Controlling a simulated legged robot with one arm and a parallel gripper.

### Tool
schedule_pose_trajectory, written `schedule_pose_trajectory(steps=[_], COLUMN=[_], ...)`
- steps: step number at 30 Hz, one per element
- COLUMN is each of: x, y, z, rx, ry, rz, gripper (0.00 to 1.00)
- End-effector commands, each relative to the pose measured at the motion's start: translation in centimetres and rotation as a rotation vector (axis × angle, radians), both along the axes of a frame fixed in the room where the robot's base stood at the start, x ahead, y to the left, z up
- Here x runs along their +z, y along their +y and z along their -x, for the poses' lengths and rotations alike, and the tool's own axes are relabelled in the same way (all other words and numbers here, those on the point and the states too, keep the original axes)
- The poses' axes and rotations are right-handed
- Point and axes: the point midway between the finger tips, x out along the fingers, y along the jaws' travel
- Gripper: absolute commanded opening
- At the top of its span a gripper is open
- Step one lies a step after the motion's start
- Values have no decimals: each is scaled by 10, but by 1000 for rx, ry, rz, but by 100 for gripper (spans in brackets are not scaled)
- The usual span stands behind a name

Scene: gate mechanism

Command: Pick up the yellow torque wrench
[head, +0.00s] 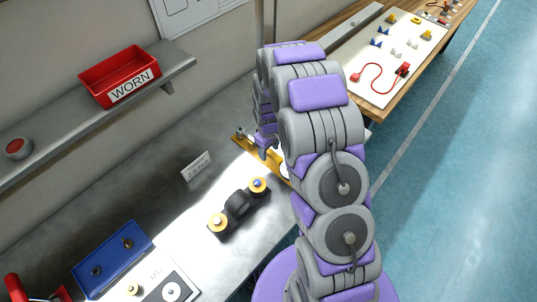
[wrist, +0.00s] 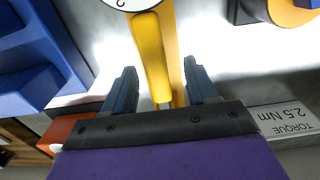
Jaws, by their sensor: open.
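The yellow torque wrench (wrist: 152,58) lies between the two fingers of my gripper (wrist: 161,84) in the wrist view, its handle pointing toward the palm. Its white dial (wrist: 130,3) is cut off at the top edge. The fingers are open, with a visible gap on each side of the handle. In the head view the wrench (head: 246,147) lies on the grey bench, partly hidden by my arm. My gripper (head: 266,141) is over it there; its fingertips are hard to make out.
A torque label (wrist: 285,120) stands beside the wrench. A black part with yellow ends (head: 238,204) sits nearby on the bench. A blue tray (head: 112,262) is at lower left. A red WORN bin (head: 120,77) is on the shelf (head: 60,124) above.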

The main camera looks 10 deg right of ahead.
Motion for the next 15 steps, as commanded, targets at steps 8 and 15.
schedule_pose_trajectory(steps=[8, 15], x=[-24, -24], y=[0, 2], z=[1, 0], rx=[-1, -1], ry=[0, 0], rz=[0, 1], gripper=[57, 47])
